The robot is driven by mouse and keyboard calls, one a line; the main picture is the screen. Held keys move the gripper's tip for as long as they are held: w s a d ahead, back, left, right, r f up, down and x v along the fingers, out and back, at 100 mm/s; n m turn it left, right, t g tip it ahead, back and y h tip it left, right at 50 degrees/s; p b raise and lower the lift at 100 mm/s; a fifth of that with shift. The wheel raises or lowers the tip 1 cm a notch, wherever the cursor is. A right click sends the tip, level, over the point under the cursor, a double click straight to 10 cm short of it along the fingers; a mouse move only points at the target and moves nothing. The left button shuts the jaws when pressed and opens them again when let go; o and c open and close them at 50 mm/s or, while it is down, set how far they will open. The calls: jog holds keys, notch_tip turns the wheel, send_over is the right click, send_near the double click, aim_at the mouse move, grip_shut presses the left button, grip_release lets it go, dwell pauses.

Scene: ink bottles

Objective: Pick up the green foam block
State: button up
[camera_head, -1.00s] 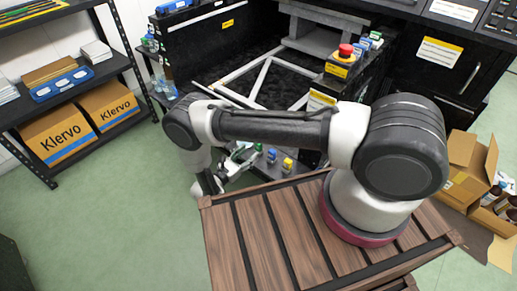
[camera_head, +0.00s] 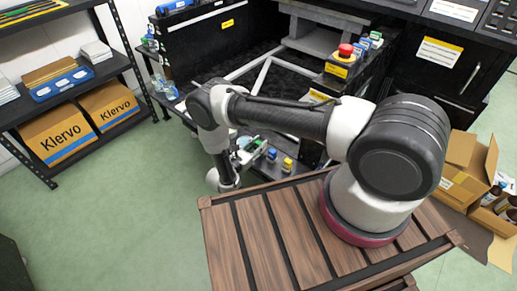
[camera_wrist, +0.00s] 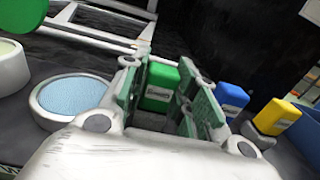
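The green block (camera_wrist: 160,84), with a pale label on its front, shows between the two fingers of my gripper (camera_wrist: 166,74) in the wrist view. The fingers stand apart with green-tinted inner faces, and dark gaps show around the block. I cannot tell whether it is fully between the fingertips or just beyond them. The right finger hides part of its right side. In the head view the green block (camera_head: 259,145) is small, on a low dark shelf, with my gripper (camera_head: 246,154) close to its left.
A blue block (camera_wrist: 231,97) and a yellow block (camera_wrist: 276,116) stand right of the green one. A round dish with a blue inside (camera_wrist: 72,96) is close on the left. A light frame (camera_wrist: 100,35) lies behind. An emergency button (camera_head: 345,50) stands above the blocks.

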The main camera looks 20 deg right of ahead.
aim_at(259, 142)
jog(key=shift+c, duration=1.1)
notch_tip(259, 142, up, 10)
